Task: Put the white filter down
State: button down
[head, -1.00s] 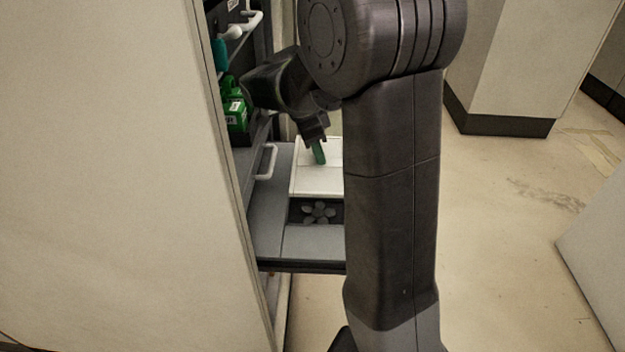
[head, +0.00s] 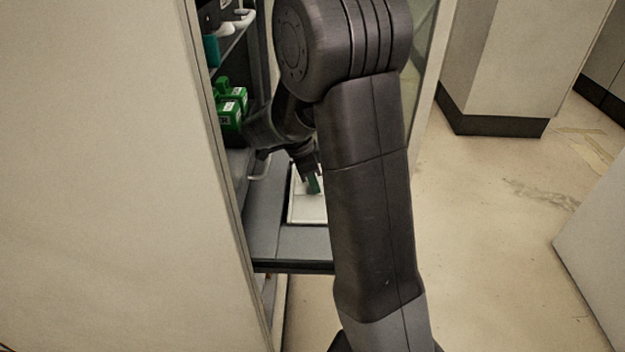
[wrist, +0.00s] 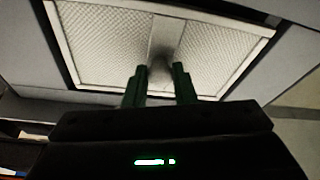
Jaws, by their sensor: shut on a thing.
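The white filter (head: 306,211) is a flat framed panel. In the wrist view the filter (wrist: 97,47) shows two mesh panels with a plain bar between them. My gripper (head: 314,186) has green fingertips and is shut on the filter at its middle bar; it also shows in the wrist view (wrist: 160,77). The filter lies level at the opening in the grey pulled-out shelf (head: 300,243), with a dark gap along its edges. I cannot tell whether it rests on the shelf. My arm hides its right part.
The cabinet's beige side (head: 110,180) stands close on the left. Green boxes (head: 231,108) sit on a shelf inside, above the pulled-out shelf. A pale handle (head: 260,168) is beside my gripper. The floor on the right is open.

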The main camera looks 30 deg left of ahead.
aim_at(305, 193)
jog(key=c, duration=1.2)
grip_release()
jog(key=shift+f, duration=0.1)
jog(key=p+v, duration=0.1)
jog(key=v, duration=0.6)
jog(key=shift+s+r, duration=0.1)
jog(key=shift+r, duration=0.3)
jog(key=b+x, duration=0.1)
jog(key=x, duration=0.7)
notch_tip(305, 193, up, 6)
jog(key=shift+a+r+p, duration=0.1)
jog(key=shift+p, duration=0.4)
